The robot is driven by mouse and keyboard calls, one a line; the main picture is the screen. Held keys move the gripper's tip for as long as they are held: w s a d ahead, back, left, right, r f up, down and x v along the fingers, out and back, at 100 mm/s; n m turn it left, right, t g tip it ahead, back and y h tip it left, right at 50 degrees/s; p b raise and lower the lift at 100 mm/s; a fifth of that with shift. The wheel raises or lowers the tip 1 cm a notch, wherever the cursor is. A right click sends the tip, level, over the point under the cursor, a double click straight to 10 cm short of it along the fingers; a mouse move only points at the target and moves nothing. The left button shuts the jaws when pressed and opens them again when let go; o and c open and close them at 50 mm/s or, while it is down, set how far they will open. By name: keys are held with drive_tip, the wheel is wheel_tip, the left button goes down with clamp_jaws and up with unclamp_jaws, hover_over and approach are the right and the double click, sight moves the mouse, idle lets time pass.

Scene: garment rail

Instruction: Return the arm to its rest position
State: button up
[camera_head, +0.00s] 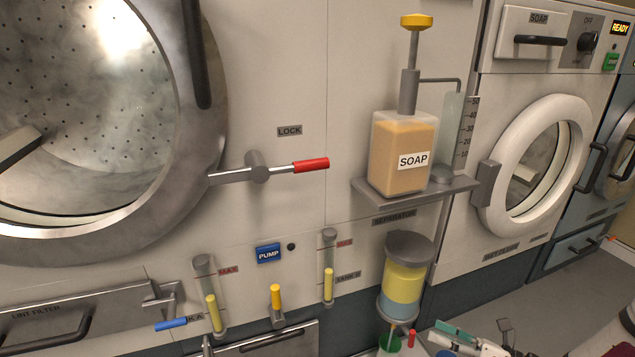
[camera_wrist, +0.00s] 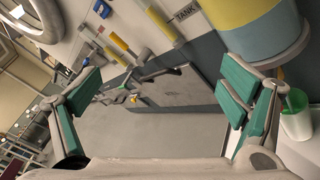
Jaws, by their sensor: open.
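My gripper (camera_wrist: 160,88) is open in the wrist view, with its green-padded fingers wide apart at left and right and nothing held between them. In the head view my gripper (camera_head: 452,340) shows only in part at the bottom right edge, low and just right of the separator (camera_head: 403,280). The rest of the arm is mostly outside the head view.
The soap bottle (camera_head: 390,170) rests on a shelf (camera_head: 455,187) above.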

drive_tip(key=s+a+r+n+g+h, duration=0.1)
drive_tip(key=s+a+r+n+g, duration=0.3)
drive_tip(key=r+n, duration=0.3)
drive_tip(key=s+a+r+n+g+h, duration=0.2)
drive_tip(key=s+a+r+n+g, duration=0.15)
drive_tip(key=r+n, duration=0.3)
drive_tip(key=s+a+r+n+g+h, duration=0.1)
drive_tip(key=s+a+r+n+g, duration=0.2)
drive_tip(key=s+r+n+g, duration=0.4)
drive_tip(key=s+d+r+n+t+h, duration=0.1)
drive_tip(key=s+r+n+t+h, duration=0.1)
drive_tip(key=s+r+n+h, duration=0.45)
drive_tip(key=s+d+r+n+t+h, duration=0.2)
drive_tip(key=s+n+t+h, duration=0.15)
drive_tip(key=s+n, duration=0.4)
wheel_tip(320, 180, up, 36)
drive_tip(key=s+m+t+p, duration=0.1)
drive_tip(key=s+t+p, duration=0.1)
drive_tip(key=p, duration=3.2)
drive_tip(key=shift+d+t, duration=0.2)
drive_tip(key=shift+t, duration=0.4)
